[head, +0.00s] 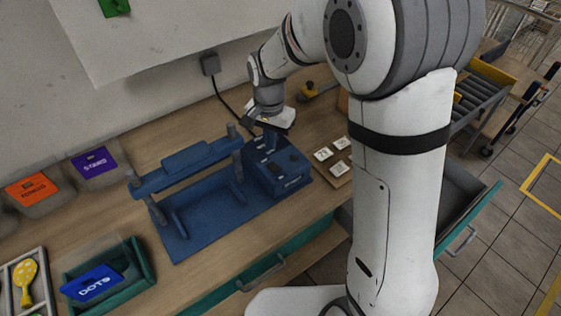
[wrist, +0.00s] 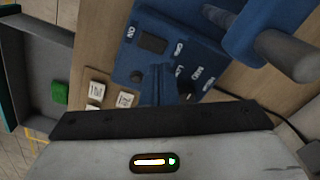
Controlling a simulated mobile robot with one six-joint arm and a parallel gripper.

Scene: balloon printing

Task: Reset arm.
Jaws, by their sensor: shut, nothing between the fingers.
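My arm reaches over the bench from the right. My gripper (head: 268,136) is shut and empty, pointing down just above the control box (head: 285,172) of the blue printing machine (head: 222,217). Part of the box is hidden behind the gripper.
White square tiles (head: 340,168) lie right of the control box. An open drawer (head: 463,215) at right holds a green block (wrist: 59,93). Orange (head: 33,188) and purple (head: 94,162) labelled bins and a DOTS box (head: 93,283) stand at left.

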